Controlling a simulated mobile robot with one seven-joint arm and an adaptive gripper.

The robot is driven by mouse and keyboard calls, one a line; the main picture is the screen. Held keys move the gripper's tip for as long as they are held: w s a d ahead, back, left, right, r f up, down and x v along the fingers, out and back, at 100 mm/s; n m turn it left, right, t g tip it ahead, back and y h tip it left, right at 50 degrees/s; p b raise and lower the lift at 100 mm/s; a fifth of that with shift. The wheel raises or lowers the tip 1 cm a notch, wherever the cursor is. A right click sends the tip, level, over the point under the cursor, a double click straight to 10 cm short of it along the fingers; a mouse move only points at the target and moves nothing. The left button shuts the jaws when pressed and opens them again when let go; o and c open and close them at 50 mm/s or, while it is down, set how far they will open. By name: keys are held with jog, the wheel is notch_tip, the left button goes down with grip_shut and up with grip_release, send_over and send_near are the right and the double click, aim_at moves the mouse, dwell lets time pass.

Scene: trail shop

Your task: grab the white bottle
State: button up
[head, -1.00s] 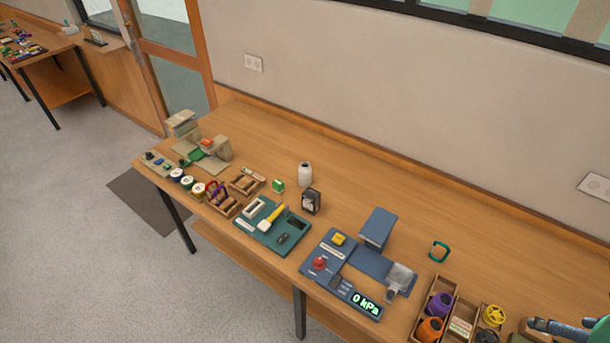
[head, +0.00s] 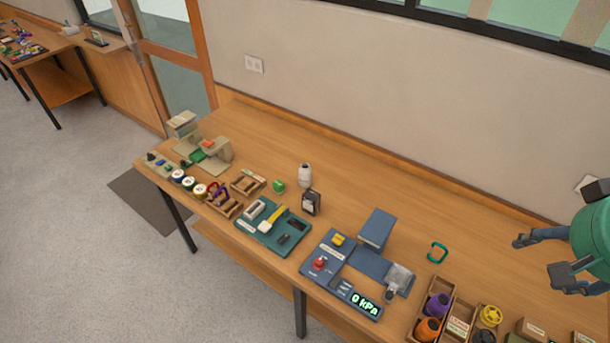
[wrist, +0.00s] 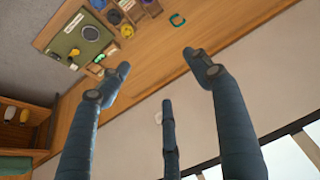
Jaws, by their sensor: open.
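My gripper (head: 537,259) is at the right edge of the head view, above the bench and far to the right of the bottle. In the wrist view my gripper (wrist: 160,78) has its fingers spread wide with nothing between them.
Between gripper and bottle lie a teal ring (head: 437,252) and a blue pressure station (head: 330,258) with a raised block (head: 377,229). Trays of spools (head: 433,308) line the front right. A green mat (head: 270,238) holds tools. The bench's back strip along the wall is clear.

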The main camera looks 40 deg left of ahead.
jog(key=w+a+r+n+p, duration=0.1)
jog(key=w+a+n+p, duration=0.1)
jog(key=w+a, duration=1.3)
jog(key=n+g+y+p, duration=0.2)
jog(key=n+g+p, duration=0.1)
jog(key=n+p, duration=0.35)
send_over(305, 166)
jog(key=s+d, duration=0.3)
notch_tip(305, 166, down, 29)
jog(key=shift+w, duration=0.15)
jog(key=shift+x, duration=4.25)
jog(key=shift+f, duration=0.1)
